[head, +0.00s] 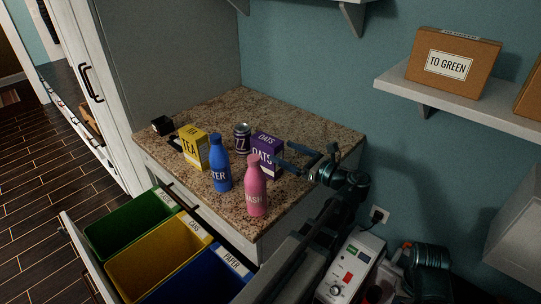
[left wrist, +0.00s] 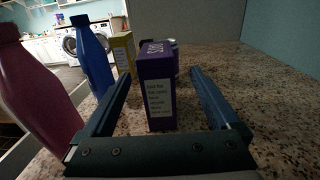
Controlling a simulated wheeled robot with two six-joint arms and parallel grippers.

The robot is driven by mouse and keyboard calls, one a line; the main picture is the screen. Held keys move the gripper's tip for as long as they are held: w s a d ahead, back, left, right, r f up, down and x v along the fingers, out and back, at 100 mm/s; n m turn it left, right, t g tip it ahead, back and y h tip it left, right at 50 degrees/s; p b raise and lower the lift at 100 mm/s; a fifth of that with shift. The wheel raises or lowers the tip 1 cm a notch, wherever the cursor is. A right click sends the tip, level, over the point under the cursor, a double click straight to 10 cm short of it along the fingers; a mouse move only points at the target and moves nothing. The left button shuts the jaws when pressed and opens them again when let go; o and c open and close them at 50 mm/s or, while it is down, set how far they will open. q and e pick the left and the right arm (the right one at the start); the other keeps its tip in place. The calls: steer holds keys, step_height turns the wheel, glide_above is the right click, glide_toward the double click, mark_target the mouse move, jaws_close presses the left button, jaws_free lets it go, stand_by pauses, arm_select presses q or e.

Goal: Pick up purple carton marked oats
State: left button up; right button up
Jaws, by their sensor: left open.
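The purple carton marked oats (head: 265,146) stands upright on the speckled counter, behind the pink bottle. My left gripper (head: 284,152) is open and low over the counter, reaching in from the carton's right side in the head view. In the left wrist view the carton (left wrist: 158,88) stands between the two spread fingers of the gripper (left wrist: 160,75), with a visible gap on both sides. How far the fingertips reach along the carton is hard to tell. My right gripper is not in view.
A pink bottle (head: 256,188), blue bottle (head: 221,166), yellow tea carton (head: 194,148) and dark can (head: 242,138) stand close by on the counter (head: 222,108). Below is an open drawer with green (head: 130,222), yellow (head: 158,252) and blue (head: 205,277) bins. The counter's back is clear.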

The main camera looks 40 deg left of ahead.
mark_target(258, 140)
arm_select(q)
steer(key=a, duration=0.4)
steer(key=w+a, duration=0.1)
steer(key=shift+a, duration=0.5)
steer(key=shift+s, duration=0.45)
steer(key=a, duration=0.2)
steer(key=s+a, duration=0.1)
steer(key=shift+s+a, duration=0.1)
steer(key=shift+a, duration=0.3)
steer(key=shift+w+a, duration=0.1)
steer(key=shift+w, duration=0.1)
steer(key=shift+w+a, duration=0.35)
steer(key=shift+w, duration=0.2)
steer(key=c, duration=0.7)
steer(key=shift+a, duration=0.1)
steer(key=c, duration=0.7)
steer(key=shift+s+d+r, duration=0.1)
steer(key=shift+s+d, duration=0.1)
steer(key=shift+s, duration=0.1)
steer(key=shift+s+d+r+p, duration=0.1)
steer(key=shift+s+r+p, duration=0.1)
steer(key=shift+r+p, duration=0.2)
steer(key=r+p, duration=0.8)
steer(key=shift+w, duration=0.25)
steer(key=shift+r+p, duration=0.6)
steer(key=shift+p, duration=0.15)
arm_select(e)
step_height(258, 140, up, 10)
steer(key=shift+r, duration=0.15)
